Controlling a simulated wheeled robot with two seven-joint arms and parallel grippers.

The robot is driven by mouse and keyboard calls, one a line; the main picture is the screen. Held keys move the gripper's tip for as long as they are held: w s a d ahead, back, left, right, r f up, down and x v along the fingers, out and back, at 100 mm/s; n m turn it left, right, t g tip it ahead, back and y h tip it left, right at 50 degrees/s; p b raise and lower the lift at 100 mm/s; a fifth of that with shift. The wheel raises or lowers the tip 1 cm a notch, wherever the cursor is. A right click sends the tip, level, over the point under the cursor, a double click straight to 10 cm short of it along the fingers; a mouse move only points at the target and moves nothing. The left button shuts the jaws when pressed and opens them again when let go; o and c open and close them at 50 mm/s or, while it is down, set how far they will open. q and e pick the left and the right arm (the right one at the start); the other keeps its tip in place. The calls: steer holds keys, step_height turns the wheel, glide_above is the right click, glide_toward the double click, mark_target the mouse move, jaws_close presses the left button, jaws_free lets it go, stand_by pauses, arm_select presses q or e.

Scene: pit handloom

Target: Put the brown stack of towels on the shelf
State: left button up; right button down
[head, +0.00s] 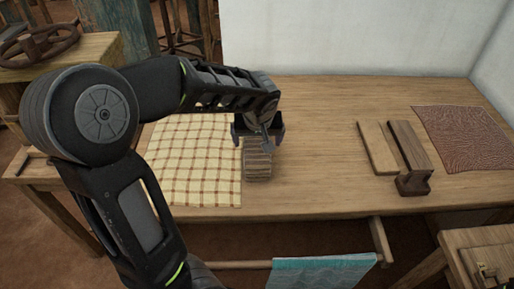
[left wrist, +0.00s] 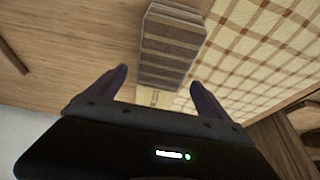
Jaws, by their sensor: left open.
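The brown striped stack of towels (head: 257,163) lies on the wooden table, at the right edge of a checked cloth. My left gripper (head: 258,130) is over the far end of the stack, which its body partly hides. In the left wrist view the stack (left wrist: 172,45) lies just past the fingertips, in line with the gap between the open fingers (left wrist: 158,82). The fingers hold nothing. I cannot make out a shelf for certain in either view. My right gripper is not in view.
The yellow checked cloth (head: 195,165) lies flat on the table (head: 310,150). Wooden blocks (head: 376,148) and a dark wooden tool (head: 410,155) lie to the right, near a red patterned cloth (head: 462,137). A teal cloth (head: 318,273) hangs in front. The table between stack and blocks is clear.

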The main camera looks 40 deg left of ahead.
mark_target(257, 140)
arm_select(q)
steer(key=shift+x, duration=2.6)
steer(key=shift+s, duration=0.1)
steer(key=shift+c, duration=0.5)
steer(key=c, duration=1.7)
steer(key=shift+o, duration=0.2)
step_height(257, 140, up, 10)
steer(key=shift+r+p, duration=0.1)
steer(key=shift+p, duration=0.3)
